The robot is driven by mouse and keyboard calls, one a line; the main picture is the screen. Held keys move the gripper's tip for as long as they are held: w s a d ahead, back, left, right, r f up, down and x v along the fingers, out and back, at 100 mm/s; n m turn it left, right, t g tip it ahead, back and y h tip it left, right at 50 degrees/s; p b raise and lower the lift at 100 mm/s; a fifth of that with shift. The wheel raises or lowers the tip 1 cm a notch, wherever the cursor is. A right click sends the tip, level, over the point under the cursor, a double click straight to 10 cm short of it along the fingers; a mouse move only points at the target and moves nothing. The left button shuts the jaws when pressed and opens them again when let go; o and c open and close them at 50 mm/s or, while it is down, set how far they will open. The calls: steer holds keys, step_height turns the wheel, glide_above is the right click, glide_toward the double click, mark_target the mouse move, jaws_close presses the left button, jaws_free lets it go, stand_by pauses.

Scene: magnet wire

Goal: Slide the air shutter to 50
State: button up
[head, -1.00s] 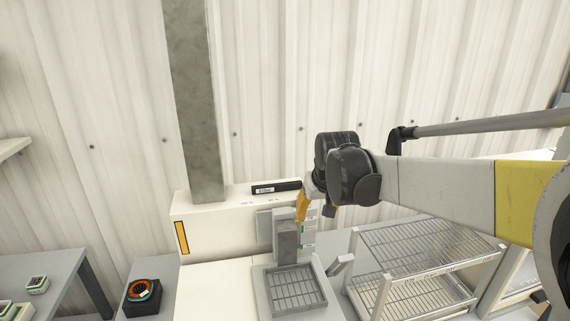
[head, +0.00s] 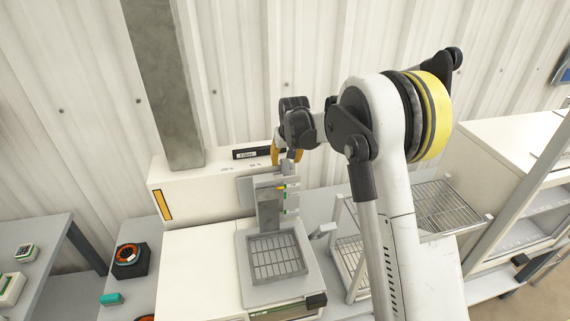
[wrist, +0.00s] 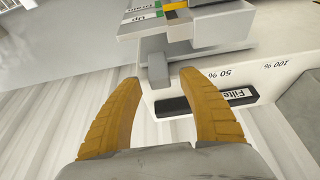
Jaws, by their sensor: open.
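The air shutter appears to be the grey tab (wrist: 158,68) on a pale grey block in the wrist view. In that view the printed 50 % mark (wrist: 218,74) lies to its right, with the 100 % mark (wrist: 277,65) further right. My gripper (wrist: 159,80) is open, with its two yellow fingers on either side of the tab's end; I cannot tell whether they touch it. In the head view my gripper (head: 286,156) is over the right end of the cream cabinet (head: 190,190), where it hides the tab.
A black label holder (wrist: 205,102) lies on the cabinet near the fingers. A grey pillar (head: 165,90) rises from the cabinet's left part. A gridded tray (head: 241,285) stands in front, and a wire rack (head: 450,208) is to the right.

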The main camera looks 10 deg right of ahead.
mark_target(256, 171)
steer(key=shift+x, duration=1)
steer(key=shift+r, duration=0.1)
jaws_close()
steer(key=a, duration=1)
